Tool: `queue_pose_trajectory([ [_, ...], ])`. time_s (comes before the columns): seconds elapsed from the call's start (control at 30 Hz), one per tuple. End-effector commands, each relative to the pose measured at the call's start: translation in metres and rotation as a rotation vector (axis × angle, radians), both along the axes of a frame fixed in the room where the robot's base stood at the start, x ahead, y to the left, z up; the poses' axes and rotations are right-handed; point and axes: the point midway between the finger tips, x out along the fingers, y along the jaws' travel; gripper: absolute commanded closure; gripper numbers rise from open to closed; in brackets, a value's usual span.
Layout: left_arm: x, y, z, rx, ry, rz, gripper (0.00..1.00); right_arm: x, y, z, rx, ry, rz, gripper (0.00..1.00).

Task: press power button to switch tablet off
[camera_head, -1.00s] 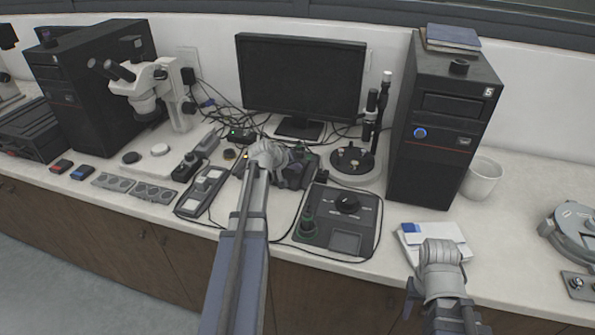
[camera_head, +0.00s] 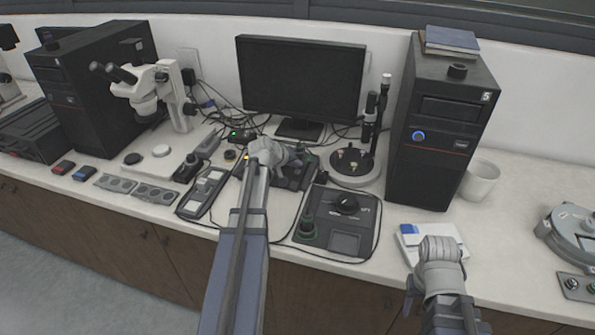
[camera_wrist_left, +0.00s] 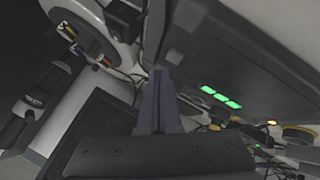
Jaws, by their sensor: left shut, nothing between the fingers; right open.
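My left gripper (camera_head: 278,156) is above a dark low device (camera_head: 290,180) in front of the monitor. In the left wrist view the shut, empty fingers (camera_wrist_left: 160,78) lie close against a dark casing (camera_wrist_left: 215,65) with lit green bars and a small square button-like patch (camera_wrist_left: 175,57). I cannot tell whether the fingertips touch it. I cannot pick out a tablet with certainty, and a power button is not clearly visible. My right gripper (camera_head: 440,250) is open over a white and blue pad (camera_head: 412,240); its fingers are mostly hidden by the wrist.
A black monitor (camera_head: 302,80) stands behind. A control box with a knob (camera_head: 340,222) lies right of my left arm. An upright microscope (camera_head: 362,150), a computer tower (camera_head: 440,130) and a white cup (camera_head: 481,180) stand further right. Cables (camera_head: 225,105) run along the wall.

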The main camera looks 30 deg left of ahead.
Motion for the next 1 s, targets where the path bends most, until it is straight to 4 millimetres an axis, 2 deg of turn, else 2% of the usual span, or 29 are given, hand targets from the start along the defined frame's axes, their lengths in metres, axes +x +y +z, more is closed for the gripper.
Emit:
queue_pose_trajectory([
  [0.5, 0.000, 0.000, 0.049, 0.000, 0.000, 0.000, 1.00, 0.000, 0.000, 0.049, 0.000, 0.000, 0.000, 0.50],
  [1.0, 0.000, 0.000, 0.047, 0.000, 0.000, 0.000, 1.00, 0.000, 0.000, 0.047, 0.000, 0.000, 0.000, 0.50],
])
